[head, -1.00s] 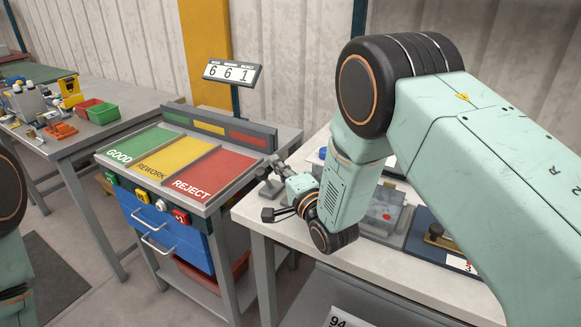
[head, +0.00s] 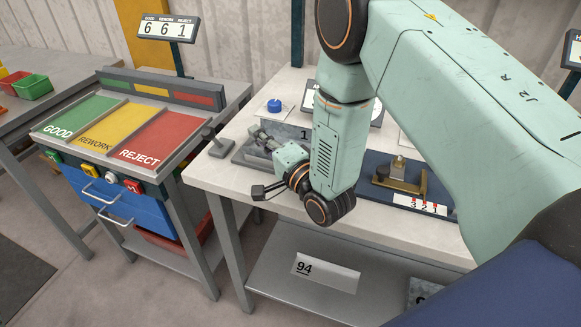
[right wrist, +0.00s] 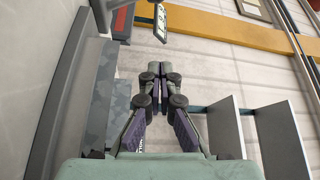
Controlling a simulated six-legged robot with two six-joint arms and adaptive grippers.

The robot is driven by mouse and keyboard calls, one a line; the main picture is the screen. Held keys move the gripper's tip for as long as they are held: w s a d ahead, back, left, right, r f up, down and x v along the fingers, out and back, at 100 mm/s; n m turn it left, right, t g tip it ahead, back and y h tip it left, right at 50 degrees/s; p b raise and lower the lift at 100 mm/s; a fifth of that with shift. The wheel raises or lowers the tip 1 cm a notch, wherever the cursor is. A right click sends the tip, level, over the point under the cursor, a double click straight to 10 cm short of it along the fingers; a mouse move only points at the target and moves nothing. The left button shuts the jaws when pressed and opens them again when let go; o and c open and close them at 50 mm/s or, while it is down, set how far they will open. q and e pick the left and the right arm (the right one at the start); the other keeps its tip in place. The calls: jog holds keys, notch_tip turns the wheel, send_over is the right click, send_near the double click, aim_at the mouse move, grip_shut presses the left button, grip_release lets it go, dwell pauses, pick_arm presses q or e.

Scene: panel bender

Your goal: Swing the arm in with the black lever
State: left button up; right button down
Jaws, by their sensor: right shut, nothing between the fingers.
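A dark grey, nearly black upright lever (head: 214,141) with a short cross handle stands at the left end of a grey fixture (head: 240,158) on the white bench. I cannot tell for sure that it is the task's black lever. My right gripper (head: 262,138) is just right of it in the head view, over the fixture and apart from the lever. In the right wrist view its fingers (right wrist: 160,72) are closed together and empty. My right forearm and wrist hide part of the fixture, and a swinging arm cannot be made out. My left gripper is out of view.
A blue knob (head: 274,106) stands behind the fixture. A blue plate (head: 425,165) with a brass angled part (head: 402,183) lies to the right. The GOOD, REWORK and REJECT sorting stand (head: 125,135) is left, across a gap. The bench's front strip (head: 390,228) is clear.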

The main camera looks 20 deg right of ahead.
jog(key=s+d+f, duration=0.1)
jog(key=s, duration=0.2)
jog(key=s+d+f, duration=0.1)
jog(key=s, duration=0.1)
jog(key=s+d+f, duration=0.1)
jog(key=s, duration=0.2)
jog(key=shift+s+d+f, duration=0.1)
jog(key=shift+s+d, duration=0.1)
jog(key=shift+s, duration=0.1)
jog(key=shift+s+d, duration=0.15)
jog(key=shift+d, duration=0.05)
jog(key=shift+a, duration=0.15)
